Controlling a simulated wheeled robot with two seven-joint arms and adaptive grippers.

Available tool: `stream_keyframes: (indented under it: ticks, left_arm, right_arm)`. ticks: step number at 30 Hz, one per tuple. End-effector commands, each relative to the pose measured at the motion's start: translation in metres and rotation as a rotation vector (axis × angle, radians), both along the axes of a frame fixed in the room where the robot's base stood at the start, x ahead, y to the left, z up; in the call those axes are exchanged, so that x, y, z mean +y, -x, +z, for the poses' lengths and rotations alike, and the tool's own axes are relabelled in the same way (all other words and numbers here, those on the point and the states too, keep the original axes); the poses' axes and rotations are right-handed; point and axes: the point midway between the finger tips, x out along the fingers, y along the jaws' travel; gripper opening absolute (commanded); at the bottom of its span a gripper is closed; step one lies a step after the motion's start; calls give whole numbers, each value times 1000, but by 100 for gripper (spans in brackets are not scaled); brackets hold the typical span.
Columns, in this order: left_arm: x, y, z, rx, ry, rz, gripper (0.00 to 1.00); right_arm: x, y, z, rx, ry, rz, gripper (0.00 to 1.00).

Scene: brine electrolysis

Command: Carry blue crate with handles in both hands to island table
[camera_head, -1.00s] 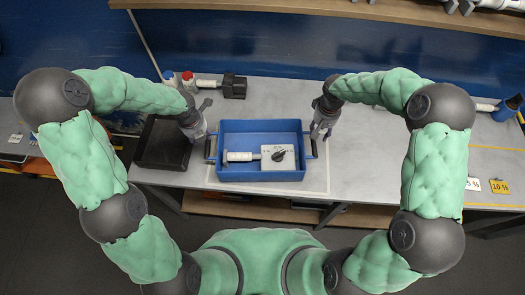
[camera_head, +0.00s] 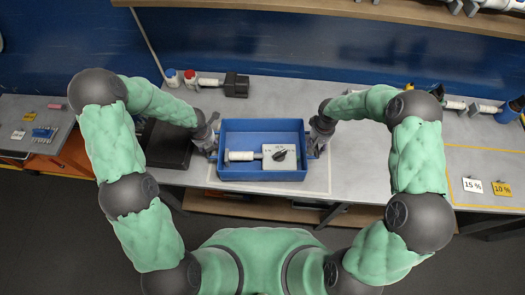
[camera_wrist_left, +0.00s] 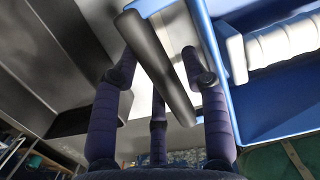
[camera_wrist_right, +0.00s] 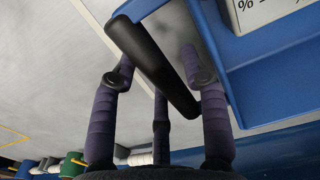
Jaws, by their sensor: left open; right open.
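The blue crate (camera_head: 262,176) sits on the grey table in front of me. It holds a white cylindrical part (camera_head: 241,156) and a grey box with a black knob (camera_head: 279,157). My left gripper (camera_head: 213,150) is open at the crate's left side; in the left wrist view its fingers stand around the black left handle (camera_wrist_left: 158,68). My right gripper (camera_head: 314,150) is open at the right side; in the right wrist view its fingers stand around the black right handle (camera_wrist_right: 154,66). Both handles are largely hidden by the grippers in the head view.
A black tray (camera_head: 168,146) lies close left of the crate. Bottles with blue and red caps (camera_head: 181,77) and a black device (camera_head: 236,85) stand behind it. Cards marked 15 % (camera_head: 472,186) and 10 % (camera_head: 502,188) lie at the right. A shelf (camera_head: 330,18) overhangs the back.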

Motion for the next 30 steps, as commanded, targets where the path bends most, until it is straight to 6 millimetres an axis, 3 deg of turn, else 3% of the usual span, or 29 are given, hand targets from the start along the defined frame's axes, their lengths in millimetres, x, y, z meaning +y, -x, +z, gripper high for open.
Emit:
stream_keyframes:
  ticks: [9,14,30]
  left_arm:
    - [0,0,-1,0,0,0,45]
    - [0,0,-1,0,0,0,0]
    - [0,-1,4,-2,-1,0,0]
  right_arm:
    - [0,0,-1,-1,0,0,45]
    - [0,0,-1,0,0,1,0]
    - [0,-1,4,-3,0,0,0]
